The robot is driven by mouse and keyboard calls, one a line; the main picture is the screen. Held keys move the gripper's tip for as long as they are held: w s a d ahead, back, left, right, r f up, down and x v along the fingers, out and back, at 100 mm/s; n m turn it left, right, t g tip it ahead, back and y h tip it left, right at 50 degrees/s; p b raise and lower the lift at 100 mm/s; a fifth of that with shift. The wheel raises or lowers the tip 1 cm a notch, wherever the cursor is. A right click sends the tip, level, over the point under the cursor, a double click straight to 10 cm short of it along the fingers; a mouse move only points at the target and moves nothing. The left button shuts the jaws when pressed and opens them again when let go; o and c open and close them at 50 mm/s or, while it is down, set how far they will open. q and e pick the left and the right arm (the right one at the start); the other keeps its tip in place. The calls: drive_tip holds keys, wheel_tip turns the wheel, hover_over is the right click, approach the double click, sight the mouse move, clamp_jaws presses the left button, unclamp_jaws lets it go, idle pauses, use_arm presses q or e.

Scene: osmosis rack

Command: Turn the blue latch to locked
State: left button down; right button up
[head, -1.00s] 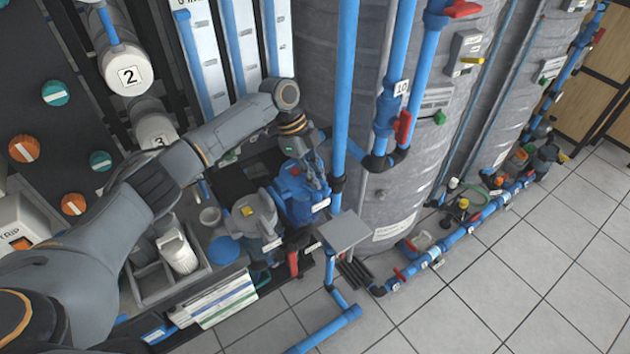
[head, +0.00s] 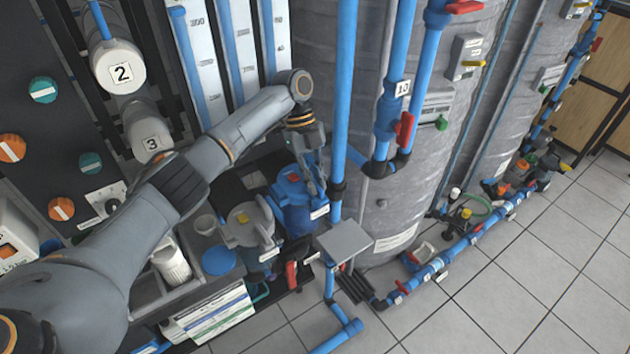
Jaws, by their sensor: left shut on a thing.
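A blue canister (head: 291,211) stands upright near the middle, with a blue lid and a small red piece (head: 294,178) on top. My left gripper (head: 322,187) points down at the right edge of this lid, its fingers close together. It is shut on a part at the lid's edge, taken to be the blue latch. The fingers largely hide that part, so its angle cannot be read. My right gripper is not in view.
A grey canister (head: 248,226) with a yellow piece on top stands left of the blue one. A vertical blue pipe (head: 343,90) rises close to the gripper's right. A grey plate (head: 345,241) sits in front. Tiled floor (head: 480,300) is clear at lower right.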

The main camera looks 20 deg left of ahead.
use_arm(q)
drive_tip(key=c, duration=1.4)
unclamp_jaws()
drive_tip(key=shift+r, duration=0.15)
drive_tip(key=v, duration=0.7)
drive_tip(key=shift+w+a+r, duration=0.1)
